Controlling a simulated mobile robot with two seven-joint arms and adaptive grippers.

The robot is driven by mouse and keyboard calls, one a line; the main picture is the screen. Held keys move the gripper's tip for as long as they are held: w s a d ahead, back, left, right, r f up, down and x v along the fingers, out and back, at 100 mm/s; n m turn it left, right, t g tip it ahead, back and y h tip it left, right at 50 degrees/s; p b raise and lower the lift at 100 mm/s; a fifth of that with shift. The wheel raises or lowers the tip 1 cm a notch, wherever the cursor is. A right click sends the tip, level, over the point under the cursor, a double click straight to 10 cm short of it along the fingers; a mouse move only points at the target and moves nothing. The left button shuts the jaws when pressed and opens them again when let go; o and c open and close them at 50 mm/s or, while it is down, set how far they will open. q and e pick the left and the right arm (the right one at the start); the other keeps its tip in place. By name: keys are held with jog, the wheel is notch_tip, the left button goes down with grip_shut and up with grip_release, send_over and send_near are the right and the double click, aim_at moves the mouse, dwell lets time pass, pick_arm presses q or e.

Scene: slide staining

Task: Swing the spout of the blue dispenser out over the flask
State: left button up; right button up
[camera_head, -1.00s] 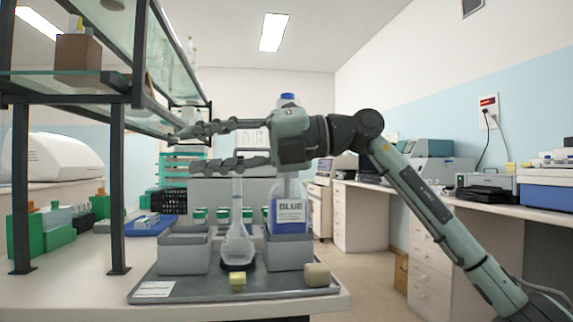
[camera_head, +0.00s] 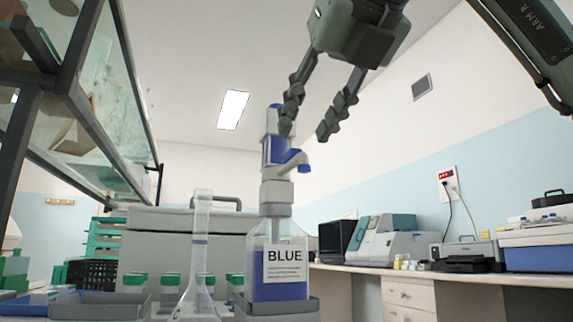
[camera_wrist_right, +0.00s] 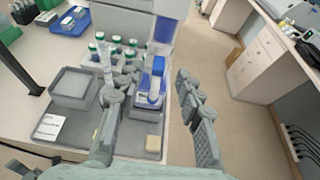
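The blue dispenser is a clear bottle of blue liquid labelled BLUE (camera_head: 288,283), with a tall white and blue pump head (camera_head: 271,150). Its blue spout (camera_head: 292,162) points to the right in the head view, away from the flask. The clear conical flask (camera_head: 199,262) stands upright to the left of the bottle. My right gripper (camera_head: 304,130) is open, pointing down at the pump head; its left finger overlaps the pump's upper part, and contact cannot be told. In the right wrist view the pump (camera_wrist_right: 155,87) shows between the open fingers (camera_wrist_right: 157,78).
The dispenser stands in a grey holder on a tray (camera_wrist_right: 128,143), with an empty grey bin (camera_wrist_right: 73,88) to the left. Several green-capped bottles (camera_head: 171,280) stand behind. A metal-framed glass shelf (camera_head: 75,110) rises at the left. The space right of the dispenser is clear.

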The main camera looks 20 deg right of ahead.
aim_at(293, 151)
jog(key=x, duration=0.6)
jog(key=shift+w+f, duration=0.2)
jog(key=shift+a, duration=0.1)
grip_shut()
